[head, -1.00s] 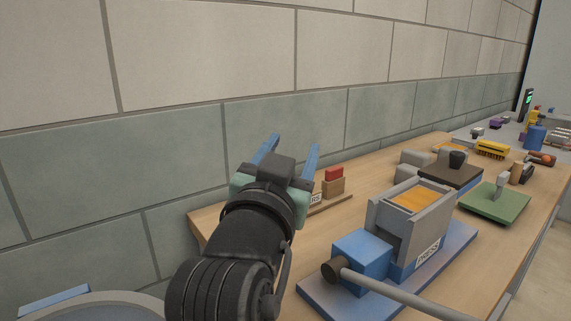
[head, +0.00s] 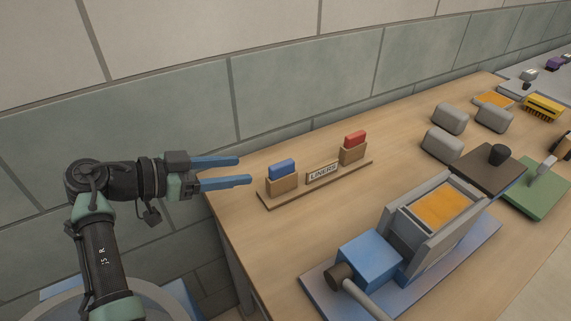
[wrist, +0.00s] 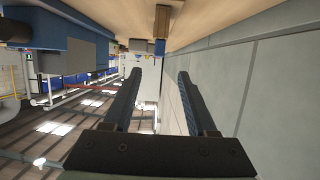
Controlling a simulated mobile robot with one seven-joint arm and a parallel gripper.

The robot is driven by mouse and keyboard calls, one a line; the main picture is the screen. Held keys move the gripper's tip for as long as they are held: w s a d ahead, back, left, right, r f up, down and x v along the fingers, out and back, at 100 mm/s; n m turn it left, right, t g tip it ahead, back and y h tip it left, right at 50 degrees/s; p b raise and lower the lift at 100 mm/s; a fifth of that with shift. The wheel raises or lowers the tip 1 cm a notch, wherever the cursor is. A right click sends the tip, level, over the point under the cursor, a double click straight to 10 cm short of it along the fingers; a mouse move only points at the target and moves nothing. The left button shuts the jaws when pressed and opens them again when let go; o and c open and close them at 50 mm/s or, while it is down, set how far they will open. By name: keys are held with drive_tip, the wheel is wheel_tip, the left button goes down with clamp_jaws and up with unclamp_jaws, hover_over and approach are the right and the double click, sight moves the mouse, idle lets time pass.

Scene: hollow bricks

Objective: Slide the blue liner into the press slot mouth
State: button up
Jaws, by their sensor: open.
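The blue liner (head: 282,169) stands upright in a small wooden holder (head: 283,184) at the left end of the LINERS rack. My gripper (head: 245,170) is open and empty, its blue fingers pointing right toward the liner from past the table's left end, with a gap between. In the wrist view the picture is turned over, and the blue liner (wrist: 160,47) shows ahead between my open fingers (wrist: 160,75). The press (head: 392,232) is grey and blue on a blue base; an orange surface (head: 445,205) lies between its grey walls. I cannot make out the slot mouth clearly.
A red liner (head: 355,139) stands in a second holder at the rack's right end. Several grey blocks (head: 442,144) lie behind the press. A dark board with a black knob (head: 499,154) and a green board (head: 535,187) are at the right. The wall runs close behind the table.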

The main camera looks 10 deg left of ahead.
sight(272, 168)
drive_tip(key=x, duration=0.5)
drive_tip(key=shift+d+f, duration=0.15)
drive_tip(key=shift+b+x, duration=0.9)
drive_tip(key=shift+x, duration=2.3)
clamp_jaws()
